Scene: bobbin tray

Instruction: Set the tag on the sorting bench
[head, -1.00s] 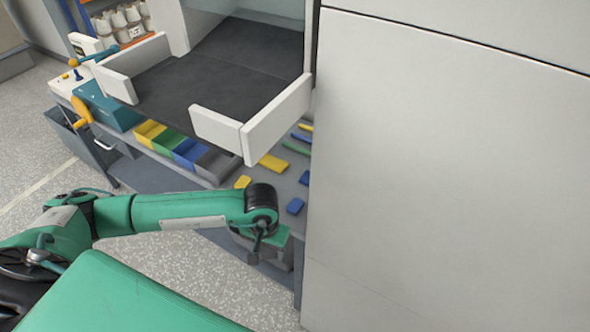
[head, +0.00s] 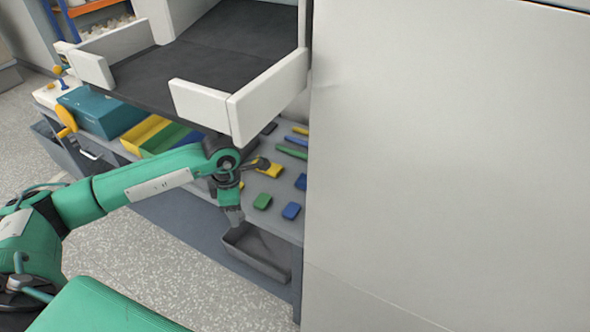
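Several small flat tags lie on the grey sorting bench (head: 278,222): a green tag (head: 262,201), a blue tag (head: 291,211), another blue tag (head: 300,182) and a yellow tag (head: 268,168). Which one the task means, I cannot tell. My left gripper (head: 234,208) is over the bench's front edge, left of the green tag. A bit of yellow shows just behind it. Its fingers are small and partly overlapped by the wrist, so whether it is open or holds anything is unclear. My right gripper is not in view.
A white-walled tray with a dark floor (head: 190,65) overhangs the bench. Coloured bins (head: 145,132) and a teal box (head: 100,110) stand to the left. A grey bin (head: 257,252) hangs below the front edge. A large pale panel (head: 450,160) blocks the right.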

